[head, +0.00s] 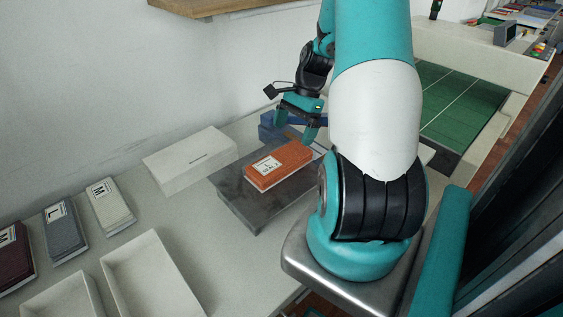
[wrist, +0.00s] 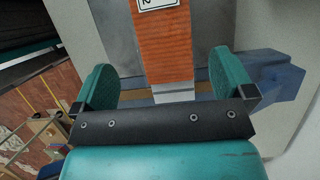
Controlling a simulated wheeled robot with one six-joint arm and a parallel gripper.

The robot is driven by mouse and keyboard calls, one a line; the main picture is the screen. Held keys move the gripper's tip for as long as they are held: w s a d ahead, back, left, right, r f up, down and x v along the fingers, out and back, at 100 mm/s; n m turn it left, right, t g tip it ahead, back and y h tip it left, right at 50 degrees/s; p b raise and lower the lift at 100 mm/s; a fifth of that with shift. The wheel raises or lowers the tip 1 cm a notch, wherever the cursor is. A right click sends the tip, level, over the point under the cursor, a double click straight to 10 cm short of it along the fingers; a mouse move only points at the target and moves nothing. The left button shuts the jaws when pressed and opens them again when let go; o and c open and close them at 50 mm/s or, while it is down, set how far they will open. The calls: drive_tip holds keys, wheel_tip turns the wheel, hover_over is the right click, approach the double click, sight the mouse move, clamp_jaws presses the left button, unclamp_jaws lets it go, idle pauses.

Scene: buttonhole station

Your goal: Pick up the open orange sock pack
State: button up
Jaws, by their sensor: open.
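The orange sock pack (head: 278,165) lies flat on a dark grey plate in the head view, with a white label on its top. In the wrist view the orange pack (wrist: 163,52) runs up the middle of the picture, with a white strip at its near end. My gripper (head: 294,128) is at the far end of the pack in the head view. In the wrist view my gripper (wrist: 160,85) is open, with one teal finger on each side of the pack's near end and gaps between. Whether the fingers are at the pack's height is unclear.
The dark grey plate (head: 238,203) sits on the pale table. A blue object (head: 268,128) stands behind the pack, and a white box (head: 190,160) left of the plate. Packs in grey (head: 65,236), beige (head: 108,208) and maroon (head: 14,262) and an empty white tray (head: 150,275) are nearer.

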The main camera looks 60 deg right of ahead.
sight(282, 157)
drive_tip(key=x, duration=0.4)
drive_tip(key=shift+w+a+f, duration=0.1)
drive_tip(key=shift+a+f, duration=0.05)
drive_tip(key=shift+f, duration=0.1)
drive_tip(key=p+x, duration=0.1)
drive_tip(key=x, duration=0.4)
drive_tip(key=shift+w+a+p, duration=0.15)
drive_tip(key=shift+p, duration=0.15)
drive_tip(key=shift+c, duration=0.2)
drive_tip(key=c, duration=0.7)
drive_tip(key=shift+c, duration=0.2)
drive_tip(key=shift+r, duration=0.1)
